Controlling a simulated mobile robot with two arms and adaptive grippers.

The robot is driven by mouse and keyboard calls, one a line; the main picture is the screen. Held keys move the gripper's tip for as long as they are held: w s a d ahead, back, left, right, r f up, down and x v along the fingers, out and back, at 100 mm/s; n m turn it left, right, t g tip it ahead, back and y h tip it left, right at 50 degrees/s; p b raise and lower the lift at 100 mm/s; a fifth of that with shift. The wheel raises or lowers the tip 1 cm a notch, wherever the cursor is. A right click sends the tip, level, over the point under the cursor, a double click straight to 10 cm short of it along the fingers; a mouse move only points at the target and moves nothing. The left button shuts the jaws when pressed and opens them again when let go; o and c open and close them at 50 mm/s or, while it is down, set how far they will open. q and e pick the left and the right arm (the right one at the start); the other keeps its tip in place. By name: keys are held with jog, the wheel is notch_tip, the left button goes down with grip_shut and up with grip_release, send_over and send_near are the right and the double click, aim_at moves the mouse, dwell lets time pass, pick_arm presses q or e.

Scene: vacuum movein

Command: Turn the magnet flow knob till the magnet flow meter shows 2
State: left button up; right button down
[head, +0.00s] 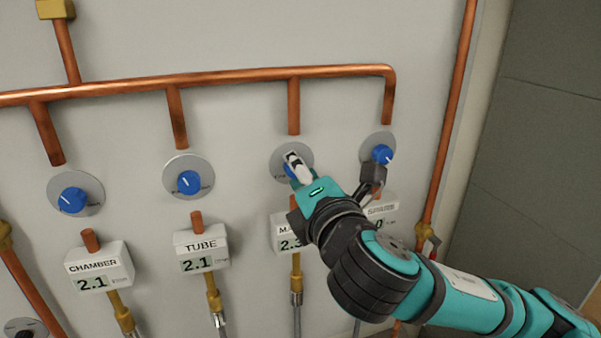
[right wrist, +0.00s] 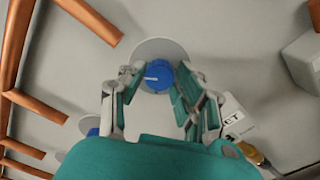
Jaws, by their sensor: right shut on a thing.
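The blue magnet flow knob (head: 289,171) sits on a round grey dial plate, third from the left on the wall panel, mostly covered by my right gripper (head: 297,164). In the right wrist view the knob (right wrist: 158,76) shows between the two fingers of my right gripper (right wrist: 157,83), its white pointer line visible. The gripper is shut on the knob. The magnet flow meter (head: 281,231) is below it, partly hidden by my arm. Its display seems to read about 2.3, with the last digit partly covered. My left gripper is not in view.
The chamber knob (head: 72,200) and tube knob (head: 189,182) are to the left; both of their meters show 2.1. Another blue knob (head: 382,155) is close on the right, with a partly hidden meter below. A copper pipe (head: 220,79) runs above.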

jog(key=shift+n, duration=0.6)
jog(key=c, duration=0.9)
grip_release()
jog(key=shift+c, duration=0.2)
jog(key=shift+s, duration=0.1)
jog(key=v, duration=0.7)
jog(key=shift+f, duration=0.1)
